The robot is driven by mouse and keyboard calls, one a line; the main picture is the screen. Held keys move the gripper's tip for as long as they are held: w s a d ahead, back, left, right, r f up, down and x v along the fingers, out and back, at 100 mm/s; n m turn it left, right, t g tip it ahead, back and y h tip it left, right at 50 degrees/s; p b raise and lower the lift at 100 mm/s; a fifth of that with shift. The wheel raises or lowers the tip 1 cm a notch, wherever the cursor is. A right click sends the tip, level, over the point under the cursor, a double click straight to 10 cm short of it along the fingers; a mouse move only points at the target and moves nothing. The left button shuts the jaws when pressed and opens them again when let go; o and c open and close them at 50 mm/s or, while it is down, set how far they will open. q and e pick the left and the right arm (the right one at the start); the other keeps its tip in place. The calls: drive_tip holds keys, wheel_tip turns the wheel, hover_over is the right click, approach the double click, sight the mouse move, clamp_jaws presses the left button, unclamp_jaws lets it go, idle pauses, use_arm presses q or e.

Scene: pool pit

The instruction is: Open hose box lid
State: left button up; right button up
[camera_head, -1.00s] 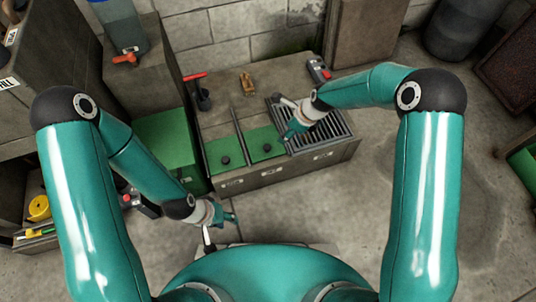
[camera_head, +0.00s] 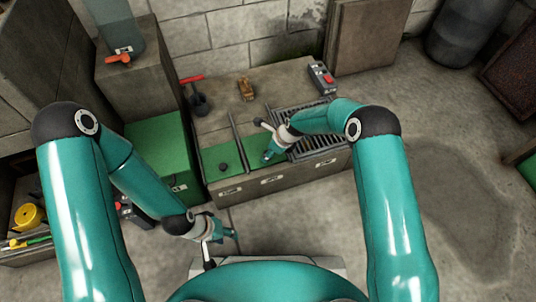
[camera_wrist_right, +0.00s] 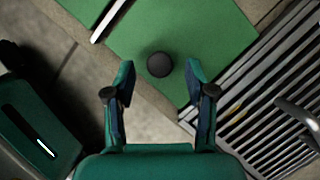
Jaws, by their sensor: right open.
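Two green lids are set in the top of a low bench, each with a round dark knob. The left green lid (camera_head: 216,155) shows its dark knob (camera_head: 223,168). The right green lid (camera_head: 250,140) is partly covered by my right gripper (camera_head: 273,156). I cannot read which label names the hose box. In the right wrist view my right gripper (camera_wrist_right: 160,80) is open, its fingertips on either side of the right lid's dark knob (camera_wrist_right: 160,64), with gaps on both sides. My left gripper (camera_head: 228,236) hangs low in front of the bench; its jaws are too small to judge.
A metal grating (camera_head: 318,135) lies right of the green lids. A red-handled tool (camera_head: 195,92), a small wooden piece (camera_head: 246,90) and a grey box with a red button (camera_head: 322,78) stand on the bench. A green-topped box (camera_head: 160,145) is at left.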

drive_tip(key=shift+w+a+f, duration=0.15)
drive_tip(key=shift+a+f, duration=0.1)
drive_tip(key=shift+f, duration=0.4)
clamp_jaws()
